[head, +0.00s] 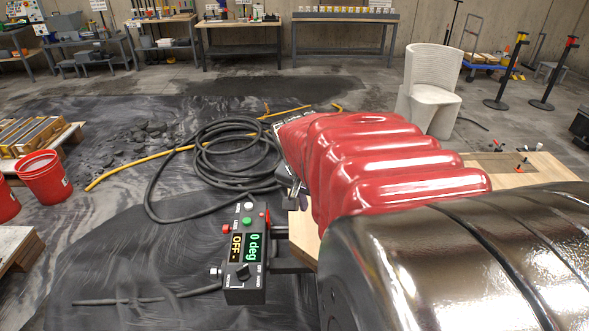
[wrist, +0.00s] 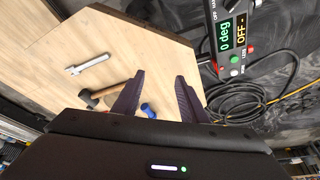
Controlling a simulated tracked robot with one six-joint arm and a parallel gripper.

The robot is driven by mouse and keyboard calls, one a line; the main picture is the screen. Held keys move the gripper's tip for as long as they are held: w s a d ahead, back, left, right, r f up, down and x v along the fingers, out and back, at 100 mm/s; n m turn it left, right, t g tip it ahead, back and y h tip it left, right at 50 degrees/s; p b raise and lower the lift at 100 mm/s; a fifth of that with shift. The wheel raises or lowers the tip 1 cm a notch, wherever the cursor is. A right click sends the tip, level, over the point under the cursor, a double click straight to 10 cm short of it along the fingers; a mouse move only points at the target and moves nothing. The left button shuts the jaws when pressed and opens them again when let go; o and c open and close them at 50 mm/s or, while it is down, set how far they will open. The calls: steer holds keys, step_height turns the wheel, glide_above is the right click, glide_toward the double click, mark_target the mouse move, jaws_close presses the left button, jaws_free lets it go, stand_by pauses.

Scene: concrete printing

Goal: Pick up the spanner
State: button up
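The spanner (wrist: 88,64), a silver-grey tool, lies flat on the light wooden tabletop (wrist: 150,45) in the wrist view, left of my gripper. My gripper (wrist: 160,75) has its two dark fingers spread with a clear gap between them, and nothing is held. The fingers are apart from the spanner. In the head view my red-sleeved arm hides the spanner and most of the gripper.
A hammer (wrist: 100,95) and a blue-handled object (wrist: 148,111) lie near my left finger. A control box (head: 246,255) stands at the table edge. Coiled black hose (head: 225,155) lies on the floor beyond. Bare tabletop surrounds the spanner.

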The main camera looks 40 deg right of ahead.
steer(key=s+d+f+m+g, duration=0.2)
steer(key=s+d+f+m, duration=0.3)
steer(key=s+d, duration=0.3)
steer(key=s+d+f+m+g, duration=0.2)
steer(key=s+d+f+m, duration=0.3)
steer(key=d, duration=0.9)
steer(key=s+m, duration=0.1)
steer(key=s, duration=0.2)
steer(key=shift+s+d+f+m+y, duration=0.3)
steer(key=shift+s+d+f+m, duration=0.05)
steer(key=shift+m, duration=0.05)
steer(key=x, duration=0.7)
steer(key=shift+f, duration=0.1)
steer(key=shift+s+d+f, duration=0.2)
steer(key=shift+s+f, duration=0.05)
steer(key=shift+f, duration=0.35)
steer(key=shift+f, duration=0.1)
steer(key=shift+d+x, duration=0.1)
steer(key=shift+x, duration=1.15)
steer(key=shift+d+x, duration=0.15)
steer(key=shift+x, duration=1.15)
steer(key=shift+c, duration=0.6)
